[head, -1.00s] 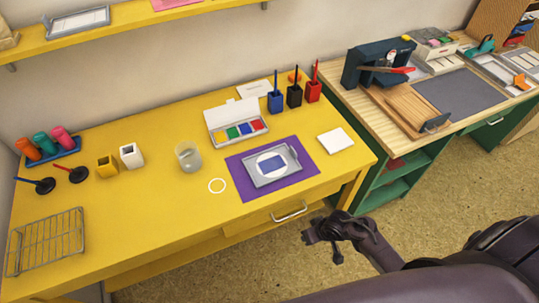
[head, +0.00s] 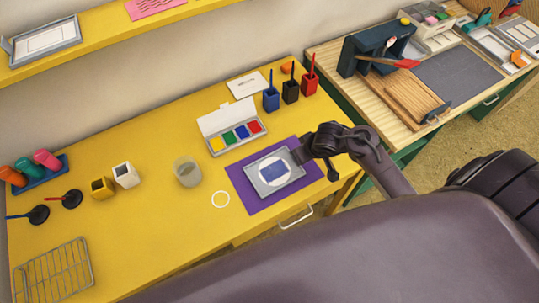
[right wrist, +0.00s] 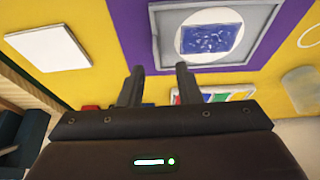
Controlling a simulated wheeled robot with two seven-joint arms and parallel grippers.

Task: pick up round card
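The round card (head: 272,171) is white with a dark blue rectangle on it. It lies flat in a grey tray (head: 255,184) on a purple mat (head: 243,201). In the right wrist view the card (right wrist: 210,38) is at the top, beyond my fingertips. My right gripper (head: 301,154) is over the tray's right side in the head view, apart from the card. In the right wrist view my right gripper (right wrist: 158,70) has its two fingers spread with nothing between them. My left gripper is not in view.
Blue, black and red brush holders (head: 290,94) stand behind. A white square pad (right wrist: 48,47) lies beside the mat. A white ring (head: 220,199) marks clear yellow table.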

